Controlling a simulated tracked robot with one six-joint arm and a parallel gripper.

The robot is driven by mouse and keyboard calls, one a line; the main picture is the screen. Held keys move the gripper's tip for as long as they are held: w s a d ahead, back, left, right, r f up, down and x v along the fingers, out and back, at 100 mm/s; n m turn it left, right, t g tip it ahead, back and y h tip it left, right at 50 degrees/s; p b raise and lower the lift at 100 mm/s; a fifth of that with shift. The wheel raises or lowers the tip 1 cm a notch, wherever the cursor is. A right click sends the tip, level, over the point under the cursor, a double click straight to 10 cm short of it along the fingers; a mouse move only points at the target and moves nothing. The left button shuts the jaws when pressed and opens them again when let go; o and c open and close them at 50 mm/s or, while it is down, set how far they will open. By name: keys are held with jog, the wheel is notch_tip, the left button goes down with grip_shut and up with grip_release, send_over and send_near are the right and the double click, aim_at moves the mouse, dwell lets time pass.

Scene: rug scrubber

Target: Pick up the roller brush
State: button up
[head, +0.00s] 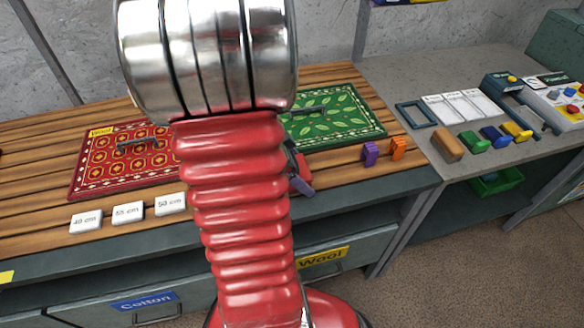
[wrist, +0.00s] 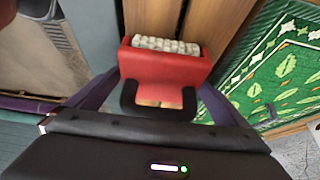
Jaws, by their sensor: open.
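The roller brush (wrist: 165,65) has a red body, a pale bumpy roller along its far side and a black loop handle on its near side. In the wrist view it lies on the wooden table top, straight ahead of my gripper (wrist: 157,92). My gripper is open, with one purple finger on each side of the brush; I cannot tell whether either touches it. In the head view, a small red part of the brush (head: 304,168) shows beside my gripper (head: 299,183) near the table's front edge. My red arm hides most of both.
A red patterned rug (head: 90,170) and a green leaf rug (head: 355,115) lie on the table, each with a dark handle. Purple (head: 370,153) and orange (head: 398,148) pieces stand right of the brush. White size blocks (head: 128,213) line the front left. A grey bench (head: 490,165) holds several blocks.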

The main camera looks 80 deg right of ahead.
jog(key=shift+c, duration=0.3)
jog(key=c, duration=1.3)
jog(key=shift+r, duration=0.1)
notch_tip(320, 180, up, 10)
jog(key=shift+f, duration=0.1)
